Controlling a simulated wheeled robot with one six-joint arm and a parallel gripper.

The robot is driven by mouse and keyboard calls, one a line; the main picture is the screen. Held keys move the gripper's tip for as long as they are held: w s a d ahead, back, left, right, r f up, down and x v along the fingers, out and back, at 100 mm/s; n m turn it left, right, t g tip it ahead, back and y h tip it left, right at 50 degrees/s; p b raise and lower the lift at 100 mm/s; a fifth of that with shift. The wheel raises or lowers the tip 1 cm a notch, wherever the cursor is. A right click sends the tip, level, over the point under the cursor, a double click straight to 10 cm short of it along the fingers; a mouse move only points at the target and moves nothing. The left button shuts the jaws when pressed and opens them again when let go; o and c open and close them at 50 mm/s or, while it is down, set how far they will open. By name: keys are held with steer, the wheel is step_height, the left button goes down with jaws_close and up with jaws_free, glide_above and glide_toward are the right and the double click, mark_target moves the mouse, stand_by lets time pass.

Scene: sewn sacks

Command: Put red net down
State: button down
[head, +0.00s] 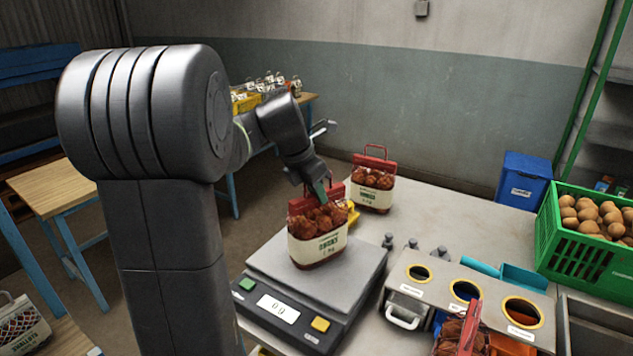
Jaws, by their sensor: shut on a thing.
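A red net (317,240) with a red top, a cream label band and brown-red contents is upright over the plate of the scale (352,262). My gripper (319,190) is above it and shut on its red top; the fingertips are partly hidden by the arm and the net. I cannot tell whether the net's base touches the plate. The scale's display (278,309) is lit, but its reading is too small to be sure of. A similar red net (373,190) stands behind on the table, apart from my gripper.
A holder with several round yellow-rimmed holes (467,290) and small weights (412,245) stand right of the scale. Another red net (455,333) is at the front edge. A green crate (575,260) and a blue bin (523,180) are at the right. The table's back middle is clear.

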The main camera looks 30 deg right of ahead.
steer(key=shift+r, duration=0.1)
steer(key=c, duration=1.3)
jaws_free()
steer(key=v, duration=1.2)
steer(key=shift+a, duration=0.1)
steer(key=x, duration=1.2)
steer(key=shift+f, duration=0.25)
step_height(320, 180, up, 2)
steer(key=shift+r, duration=0.55)
